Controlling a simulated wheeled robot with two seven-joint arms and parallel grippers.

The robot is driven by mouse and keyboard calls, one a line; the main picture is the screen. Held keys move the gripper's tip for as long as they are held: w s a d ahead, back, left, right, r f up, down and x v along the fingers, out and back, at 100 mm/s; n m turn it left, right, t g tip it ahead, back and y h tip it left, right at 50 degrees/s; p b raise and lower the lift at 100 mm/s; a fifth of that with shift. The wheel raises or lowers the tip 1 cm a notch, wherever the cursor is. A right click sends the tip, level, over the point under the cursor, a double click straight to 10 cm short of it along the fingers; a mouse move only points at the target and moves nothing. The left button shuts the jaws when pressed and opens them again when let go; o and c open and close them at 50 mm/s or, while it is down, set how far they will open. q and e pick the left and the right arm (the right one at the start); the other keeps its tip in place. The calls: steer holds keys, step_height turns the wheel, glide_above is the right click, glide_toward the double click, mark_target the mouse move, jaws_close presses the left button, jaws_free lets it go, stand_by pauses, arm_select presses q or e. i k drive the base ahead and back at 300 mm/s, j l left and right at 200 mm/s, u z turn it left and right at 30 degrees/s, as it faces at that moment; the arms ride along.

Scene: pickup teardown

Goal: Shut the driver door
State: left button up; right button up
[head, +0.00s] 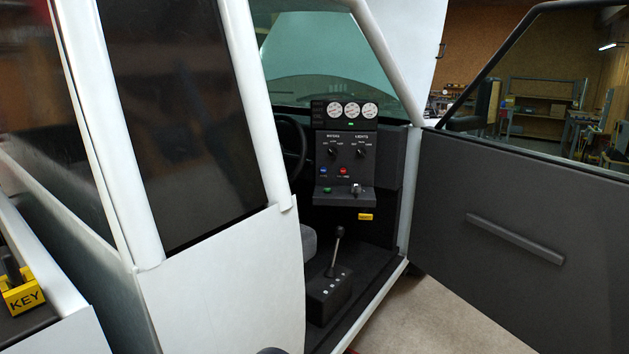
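The driver door (500,205) stands wide open on the right of the head view. Its dark inner panel faces me, and a long grey pull bar (513,239) runs across it. The door has a dark window frame (497,45) on top. It joins the white cab at the front pillar (411,185), and its far right end is cut off by the picture edge. The door opening shows the cab inside. Neither of my grippers can be made out in the view.
Inside the cab are a steering wheel (292,147), a gauge panel (347,148) and a gear lever (335,250). The white rear cab side (225,285) fills the left middle. A yellow KEY block (25,293) sits far left. Bare floor (430,320) lies below the door.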

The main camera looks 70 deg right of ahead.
mark_target(521, 210)
steer(key=z, duration=3.5)
